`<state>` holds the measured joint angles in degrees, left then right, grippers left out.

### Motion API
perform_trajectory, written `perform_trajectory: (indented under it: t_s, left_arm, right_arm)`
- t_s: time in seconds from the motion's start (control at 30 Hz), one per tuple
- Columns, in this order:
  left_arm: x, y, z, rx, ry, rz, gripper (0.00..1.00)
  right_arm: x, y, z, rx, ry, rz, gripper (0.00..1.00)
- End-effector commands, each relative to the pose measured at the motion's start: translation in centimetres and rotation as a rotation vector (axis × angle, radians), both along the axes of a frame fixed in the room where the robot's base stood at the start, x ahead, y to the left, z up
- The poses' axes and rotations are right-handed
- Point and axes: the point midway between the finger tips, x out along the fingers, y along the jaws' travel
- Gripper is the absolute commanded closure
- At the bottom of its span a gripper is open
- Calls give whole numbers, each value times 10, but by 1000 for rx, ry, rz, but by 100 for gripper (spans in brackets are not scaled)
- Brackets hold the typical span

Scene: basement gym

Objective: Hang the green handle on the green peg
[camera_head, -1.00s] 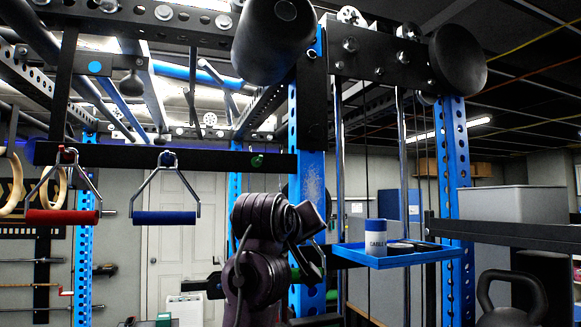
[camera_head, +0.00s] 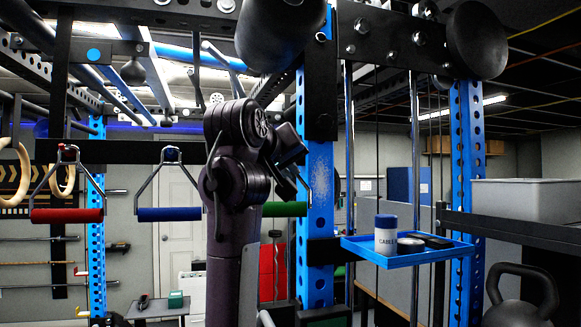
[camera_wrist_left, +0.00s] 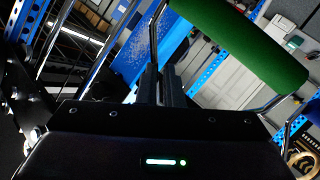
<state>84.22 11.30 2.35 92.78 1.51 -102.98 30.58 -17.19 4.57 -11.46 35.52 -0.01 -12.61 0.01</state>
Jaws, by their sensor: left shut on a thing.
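The green handle (camera_head: 285,209) is a green cylinder on a metal wire frame. In the head view my left arm hides its left part. The wrist view shows the green grip (camera_wrist_left: 235,40) close up, with its metal frame running toward my gripper. My left gripper (camera_wrist_left: 162,88) is shut on the handle's frame and holds it in the air near the rack's dark crossbar (camera_head: 110,151). In the head view the fingers are hidden by the wrist (camera_head: 285,145). The green peg is hidden behind my arm. My right gripper is out of view.
A red handle (camera_head: 66,215) and a blue handle (camera_head: 169,214) hang from the crossbar at left. A blue upright (camera_head: 319,190) stands just right of the green handle. A blue tray (camera_head: 400,257) with a cup (camera_head: 386,235) juts out further right.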

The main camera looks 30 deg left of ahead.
Motion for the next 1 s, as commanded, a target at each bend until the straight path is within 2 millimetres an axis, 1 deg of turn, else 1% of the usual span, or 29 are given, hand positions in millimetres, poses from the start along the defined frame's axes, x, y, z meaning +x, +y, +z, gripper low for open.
perform_trajectory:
  t_s: [0.87,1.0]
  left_arm:
    - [34,40,-3,0,-2,0,100]
    - [39,46,-6,0,-1,1,100]
  right_arm:
    - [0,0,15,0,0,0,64]
    - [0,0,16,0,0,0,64]
